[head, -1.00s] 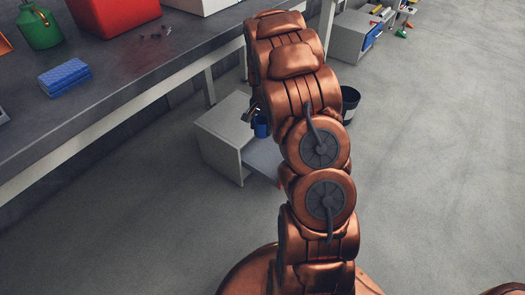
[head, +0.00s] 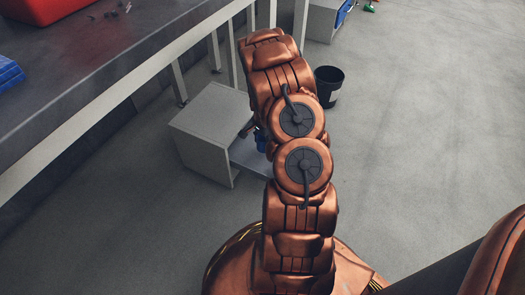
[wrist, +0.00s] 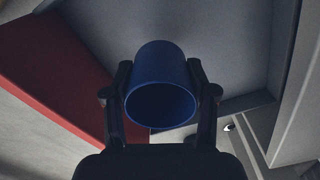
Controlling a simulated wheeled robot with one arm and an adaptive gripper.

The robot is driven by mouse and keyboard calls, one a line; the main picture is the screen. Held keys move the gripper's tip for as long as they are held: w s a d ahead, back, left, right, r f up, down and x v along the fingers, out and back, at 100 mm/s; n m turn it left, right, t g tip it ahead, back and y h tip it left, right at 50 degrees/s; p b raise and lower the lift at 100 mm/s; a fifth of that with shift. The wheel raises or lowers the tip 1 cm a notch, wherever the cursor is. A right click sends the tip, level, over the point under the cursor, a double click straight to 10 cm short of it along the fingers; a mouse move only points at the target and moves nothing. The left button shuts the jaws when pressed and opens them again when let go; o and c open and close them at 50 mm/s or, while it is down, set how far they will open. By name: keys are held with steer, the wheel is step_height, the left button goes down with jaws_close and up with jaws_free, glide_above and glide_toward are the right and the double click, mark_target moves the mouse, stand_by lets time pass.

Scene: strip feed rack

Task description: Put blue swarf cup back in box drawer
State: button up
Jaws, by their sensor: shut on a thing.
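The blue swarf cup (wrist: 160,105) is between the two fingers of my gripper (wrist: 162,88) in the wrist view, its round mouth facing the camera. My gripper is shut on the cup's sides. In the head view the blue cup (head: 261,140) shows partly beside my arm, near the open front of the grey box (head: 204,145). The box's drawer (head: 249,157) is pulled out to the right, under the cup. My arm hides the drawer's far part. I cannot tell how high the cup is above the drawer.
A red panel (wrist: 65,75) and a grey surface (wrist: 235,50) lie behind the cup in the wrist view. A dark bin (head: 328,84) stands on the floor behind my arm. The grey workbench (head: 105,65) runs along the left. Floor at the right is open.

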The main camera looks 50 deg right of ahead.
mark_target(263, 149)
steer(key=shift+f+b, duration=0.65)
steer(key=shift+f, duration=1.6)
steer(key=shift+f, duration=0.2)
steer(key=o, duration=1.3)
steer(key=shift+r, duration=0.2)
step_height(263, 149, up, 12)
steer(key=p, duration=0.3)
